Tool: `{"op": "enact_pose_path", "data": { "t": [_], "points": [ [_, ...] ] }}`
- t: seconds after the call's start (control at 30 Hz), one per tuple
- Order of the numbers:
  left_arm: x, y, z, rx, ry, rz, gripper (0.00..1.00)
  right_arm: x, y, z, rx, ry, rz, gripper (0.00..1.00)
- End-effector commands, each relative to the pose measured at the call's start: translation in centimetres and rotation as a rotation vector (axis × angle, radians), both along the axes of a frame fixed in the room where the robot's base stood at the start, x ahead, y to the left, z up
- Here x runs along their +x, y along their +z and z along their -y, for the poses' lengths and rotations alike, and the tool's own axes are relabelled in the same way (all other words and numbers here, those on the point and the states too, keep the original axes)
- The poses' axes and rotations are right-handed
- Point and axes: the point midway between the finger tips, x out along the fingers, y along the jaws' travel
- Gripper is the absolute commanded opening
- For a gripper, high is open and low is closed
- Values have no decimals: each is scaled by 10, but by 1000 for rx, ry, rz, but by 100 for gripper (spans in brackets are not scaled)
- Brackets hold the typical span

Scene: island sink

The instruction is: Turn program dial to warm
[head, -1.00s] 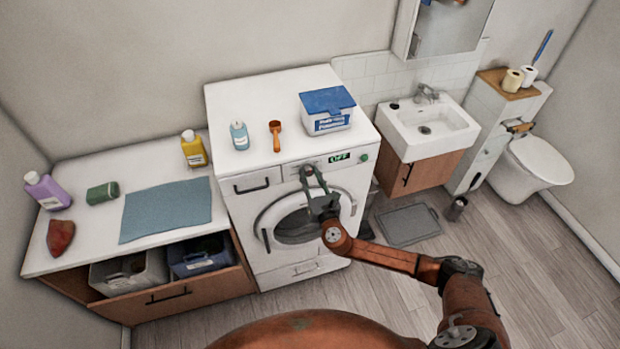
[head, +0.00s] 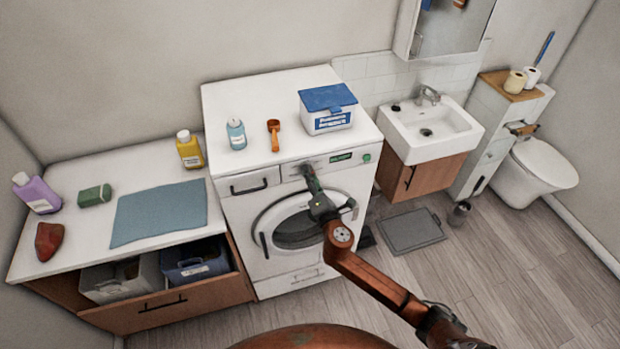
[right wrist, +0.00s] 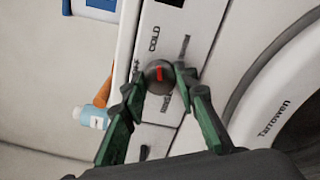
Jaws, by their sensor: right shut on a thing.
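The washing machine (head: 289,268) stands in the middle of the head view with its round door closed. Its program dial (right wrist: 159,76) is a dark round knob with a red mark, on the white front panel. The word COLD is readable above the dial in the right wrist view; the other labels are partly hidden or blurred. My right gripper (head: 308,170) is at the panel, its fingers (right wrist: 160,78) on both sides of the dial and shut on it. In the head view, the gripper hides the dial. My left gripper is not in view.
A small green-lit display (head: 341,157) is right of the gripper; its text is unclear. On the machine top stand a blue-lidded box (head: 327,112), an orange scoop (head: 274,130) and a pale blue bottle (head: 236,134). An open drawer with bins (head: 196,262) is at left.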

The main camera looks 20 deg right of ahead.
Motion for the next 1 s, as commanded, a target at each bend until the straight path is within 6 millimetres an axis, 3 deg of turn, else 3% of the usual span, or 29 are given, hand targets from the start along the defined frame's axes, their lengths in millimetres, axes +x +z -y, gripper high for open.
{"op": "enact_pose_path", "data": {
  "t": [0.6, 1.0],
  "points": [
    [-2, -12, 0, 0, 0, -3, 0, 0, -2, -1, 572, -1, -22, 3],
    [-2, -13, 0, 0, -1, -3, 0, 0, -2, -1, 792, 0, -30, 3]
  ]
}}
